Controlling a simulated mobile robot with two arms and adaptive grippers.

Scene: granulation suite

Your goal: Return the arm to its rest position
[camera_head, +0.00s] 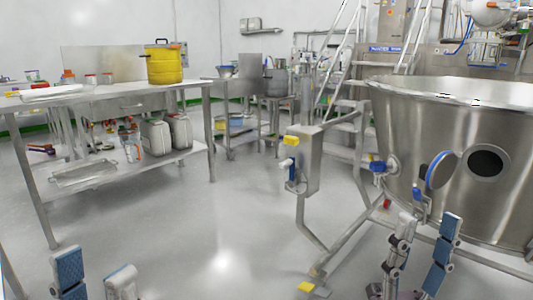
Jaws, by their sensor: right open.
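My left gripper (95,272) shows at the bottom left edge. Its two fingers stand apart, one with a blue pad, and I see nothing between them. My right gripper (426,230) is at the lower right, in front of the large steel vessel. Its fingers point up and are spread apart, with nothing held between them. Most of both arms is outside the picture.
The steel vessel (410,120) with a round port fills the right. A steel stand (310,165) with yellow-tipped legs is in the middle. A steel table (110,92) with a yellow container (164,66) stands at left. The floor (215,225) between is clear.

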